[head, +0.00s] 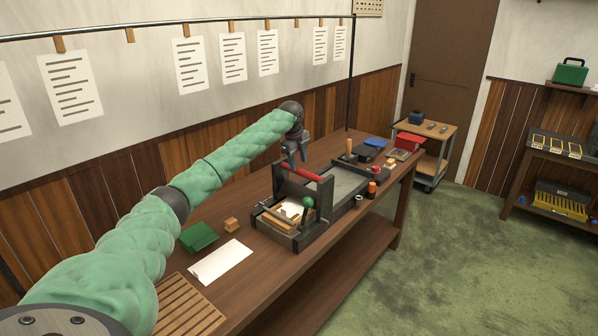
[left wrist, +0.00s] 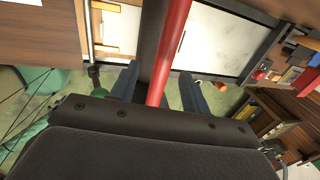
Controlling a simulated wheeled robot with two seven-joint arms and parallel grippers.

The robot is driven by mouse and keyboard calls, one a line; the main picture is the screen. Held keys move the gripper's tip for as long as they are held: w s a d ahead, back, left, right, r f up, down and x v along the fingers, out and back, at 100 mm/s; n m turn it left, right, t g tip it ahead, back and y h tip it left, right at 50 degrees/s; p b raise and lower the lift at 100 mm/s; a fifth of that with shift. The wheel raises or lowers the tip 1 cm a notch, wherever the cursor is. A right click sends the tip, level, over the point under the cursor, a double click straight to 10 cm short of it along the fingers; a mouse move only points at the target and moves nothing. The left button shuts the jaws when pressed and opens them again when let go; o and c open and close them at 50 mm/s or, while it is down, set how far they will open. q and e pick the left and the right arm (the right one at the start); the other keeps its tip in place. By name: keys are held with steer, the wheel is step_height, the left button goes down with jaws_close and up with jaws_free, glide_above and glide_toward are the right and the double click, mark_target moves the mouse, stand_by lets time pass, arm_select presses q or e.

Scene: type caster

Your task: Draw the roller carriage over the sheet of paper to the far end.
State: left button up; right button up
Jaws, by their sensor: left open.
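The roller carriage (head: 326,196) stands across the near part of the dark press on the bench, with dark side plates and a red bar (head: 302,172) across its top. My left gripper (head: 296,161) is just above the bar, coming down from the arm. In the left wrist view the red bar (left wrist: 171,50) runs between the two open fingers of the left gripper (left wrist: 158,88); I cannot tell whether they touch it. A white sheet of paper (head: 291,208) lies in the near end of the press, partly hidden by the carriage. My right gripper is not in view.
The grey press bed (head: 346,181) stretches clear beyond the carriage. A green-knobbed lever (head: 308,202) stands at the carriage's near side. Loose white paper (head: 220,262) and a green block (head: 198,237) lie nearer on the bench.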

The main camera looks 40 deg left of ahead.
arm_select(q)
steer(key=r, duration=0.1)
steer(key=r+b, duration=0.1)
steer(key=r, duration=0.1)
steer(key=shift+s+r, duration=0.25)
steer(key=shift+s, duration=0.15)
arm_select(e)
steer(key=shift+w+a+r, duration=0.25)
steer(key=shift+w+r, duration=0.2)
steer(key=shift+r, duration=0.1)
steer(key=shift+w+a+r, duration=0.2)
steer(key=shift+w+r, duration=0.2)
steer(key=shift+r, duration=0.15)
